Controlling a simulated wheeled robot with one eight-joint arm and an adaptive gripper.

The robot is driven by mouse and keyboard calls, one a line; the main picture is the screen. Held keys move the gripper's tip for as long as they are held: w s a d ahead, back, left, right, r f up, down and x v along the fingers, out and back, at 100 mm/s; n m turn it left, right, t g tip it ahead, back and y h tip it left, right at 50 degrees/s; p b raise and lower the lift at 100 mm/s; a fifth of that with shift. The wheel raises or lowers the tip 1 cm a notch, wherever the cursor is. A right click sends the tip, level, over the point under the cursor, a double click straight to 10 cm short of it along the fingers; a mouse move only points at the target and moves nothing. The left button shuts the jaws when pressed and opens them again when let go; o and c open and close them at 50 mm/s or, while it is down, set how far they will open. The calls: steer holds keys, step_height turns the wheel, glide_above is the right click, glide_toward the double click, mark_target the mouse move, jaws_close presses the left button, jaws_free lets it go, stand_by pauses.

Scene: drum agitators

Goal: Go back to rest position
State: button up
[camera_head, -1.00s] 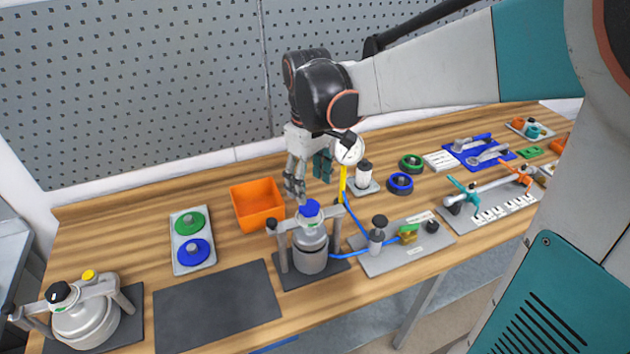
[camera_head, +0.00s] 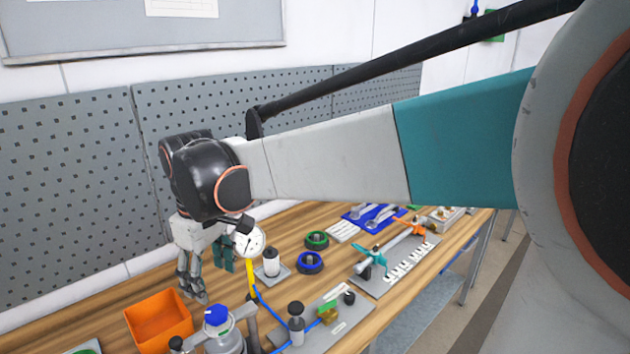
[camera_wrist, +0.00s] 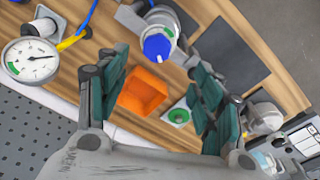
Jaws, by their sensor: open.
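My gripper (camera_head: 206,272) hangs above the workbench, just behind the orange bin in the head view. In the wrist view my gripper (camera_wrist: 160,100) has its two teal-padded fingers wide apart with nothing between them touching the pads. The orange bin (camera_wrist: 143,91) shows through the gap, below the fingers, and looks empty. A drum agitator with a blue cap (camera_head: 217,318) stands in front and to the right of the gripper; its blue cap also shows in the wrist view (camera_wrist: 157,47). No object is held.
A pressure gauge (camera_head: 249,242) with a yellow stem stands close to the right of the gripper. Green (camera_head: 317,240) and blue (camera_head: 310,262) ring parts lie further right. A grey perforated panel (camera_head: 70,190) rises behind the bench. A dark mat (camera_wrist: 230,52) lies bare.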

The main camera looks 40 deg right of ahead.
steer(key=s+f+m+t+b, duration=0.4)
steer(key=s+f+t+b, duration=0.2)
steer(key=s+f+b, duration=0.3)
steer(key=s+f, duration=0.3)
steer(key=shift+s+a+f+m, duration=0.15)
steer(key=shift+s+f+m, duration=0.15)
steer(key=shift+f+m, duration=0.1)
steer(key=shift+c, duration=0.2)
